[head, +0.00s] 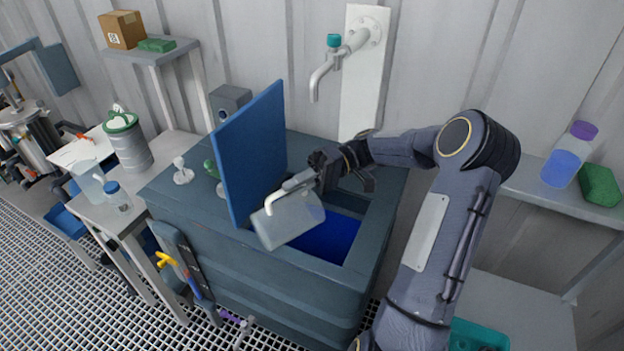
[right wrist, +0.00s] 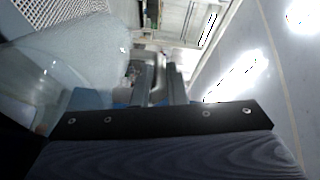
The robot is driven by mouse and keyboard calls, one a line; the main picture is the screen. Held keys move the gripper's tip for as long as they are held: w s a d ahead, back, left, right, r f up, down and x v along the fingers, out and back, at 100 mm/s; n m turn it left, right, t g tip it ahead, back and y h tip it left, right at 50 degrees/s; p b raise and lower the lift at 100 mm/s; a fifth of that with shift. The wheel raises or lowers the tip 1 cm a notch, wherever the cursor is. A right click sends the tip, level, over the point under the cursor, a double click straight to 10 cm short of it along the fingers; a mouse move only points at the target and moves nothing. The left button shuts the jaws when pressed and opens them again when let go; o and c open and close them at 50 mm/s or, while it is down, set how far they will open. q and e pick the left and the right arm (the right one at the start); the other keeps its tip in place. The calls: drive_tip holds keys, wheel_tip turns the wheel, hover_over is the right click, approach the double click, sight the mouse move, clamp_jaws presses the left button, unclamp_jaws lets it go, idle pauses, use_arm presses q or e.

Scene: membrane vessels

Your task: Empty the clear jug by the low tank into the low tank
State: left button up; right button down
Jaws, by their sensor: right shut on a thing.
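The clear jug (head: 286,222) is tilted above the opening of the low tank (head: 215,245). My right gripper (head: 302,181) is shut on the jug's pale handle. In the right wrist view the jug's pale wall (right wrist: 75,48) fills the upper left, beside the gripper fingers (right wrist: 160,85). The tank's blue lid (head: 254,150) stands raised at the left of the opening. Deep blue liquid (head: 332,238) shows inside the tank, below the jug. I cannot tell how much liquid is in the jug. My left gripper is not in view.
A wall tap (head: 335,62) hangs behind the tank. A side table at left holds another clear jug (head: 88,182), a small blue-capped bottle (head: 117,197) and a grey canister (head: 130,147). A right shelf holds a purple-capped bottle (head: 567,160) and a green block (head: 600,185).

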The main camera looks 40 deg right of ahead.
drive_tip(key=a+h, duration=0.2)
drive_tip(key=a+r+h, duration=0.1)
drive_tip(key=a+h, duration=0.1)
drive_tip(key=a, duration=0.1)
drive_tip(key=a+h+p, duration=0.1)
drive_tip(key=a+h, duration=0.1)
drive_tip(key=a, duration=0.1)
drive_tip(key=shift+w+r, duration=0.15)
drive_tip(key=shift+r, duration=0.2)
drive_tip(key=h, duration=0.1)
drive_tip(key=h+p, duration=0.1)
drive_tip(key=a+h, duration=0.1)
drive_tip(key=shift+f+g+h, duration=0.3)
drive_tip(key=shift+h, duration=0.1)
drive_tip(key=f+h, duration=0.1)
drive_tip(key=h, duration=0.1)
drive_tip(key=f+h+p, duration=0.1)
drive_tip(key=h, duration=0.2)
drive_tip(key=a+f+h, duration=0.1)
drive_tip(key=h, duration=0.1)
drive_tip(key=shift+w+a+h, duration=0.1)
drive_tip(key=shift+h, duration=0.3)
